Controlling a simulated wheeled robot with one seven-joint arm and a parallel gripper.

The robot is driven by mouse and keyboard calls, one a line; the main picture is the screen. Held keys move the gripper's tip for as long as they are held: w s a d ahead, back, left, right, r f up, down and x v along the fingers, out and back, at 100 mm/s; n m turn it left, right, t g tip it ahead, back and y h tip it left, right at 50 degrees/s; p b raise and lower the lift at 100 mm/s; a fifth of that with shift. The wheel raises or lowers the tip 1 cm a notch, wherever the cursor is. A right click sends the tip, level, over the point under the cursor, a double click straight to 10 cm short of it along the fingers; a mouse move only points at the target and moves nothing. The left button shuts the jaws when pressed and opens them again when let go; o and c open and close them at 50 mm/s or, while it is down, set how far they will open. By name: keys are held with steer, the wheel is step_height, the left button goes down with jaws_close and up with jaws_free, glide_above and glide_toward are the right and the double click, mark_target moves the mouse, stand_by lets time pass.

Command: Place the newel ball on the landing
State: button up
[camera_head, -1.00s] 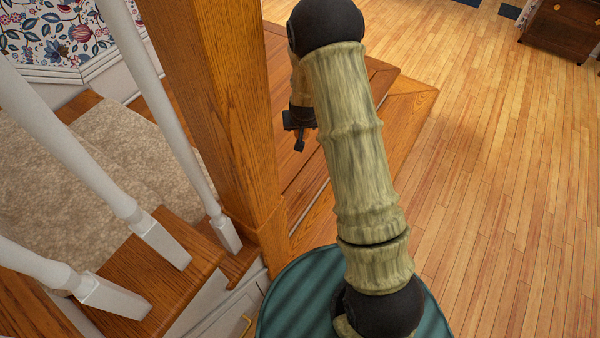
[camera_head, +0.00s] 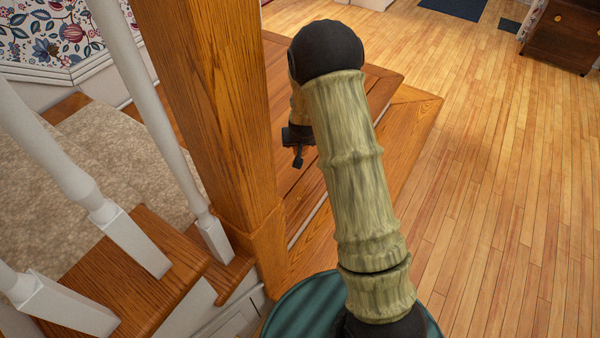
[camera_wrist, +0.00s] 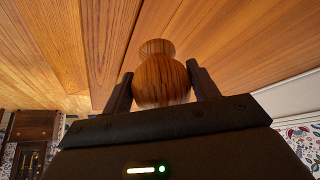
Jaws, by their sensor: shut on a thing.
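The newel ball (camera_wrist: 162,82), a turned brown wooden ball with a narrower neck and flared end, is between the two dark fingers in the wrist view. My gripper (camera_wrist: 162,88) is shut on it. In the head view my gripper (camera_head: 298,158) hangs past the square wooden newel post (camera_head: 215,110), over wooden steps (camera_head: 385,130); the ball cannot be made out there. A beige carpeted surface (camera_head: 125,165) lies behind the white balusters at left. I cannot tell for sure which surface is the landing. Whether the ball touches any wood is unclear.
White balusters (camera_head: 150,110) stand on a wooden tread (camera_head: 135,270) close at left. Open plank floor (camera_head: 500,190) spreads at right. A dark wooden chest (camera_head: 560,35) stands at the far right. Floral wallpaper (camera_head: 50,40) covers the back left wall.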

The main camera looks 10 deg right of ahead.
steer(key=shift+f+b, duration=1.1)
steer(key=shift+f, duration=1.4)
steer(key=shift+f+b, duration=1.15)
steer(key=shift+f, duration=1.35)
steer(key=shift+f, duration=0.2)
steer(key=o, duration=1)
steer(key=shift+r, duration=0.1)
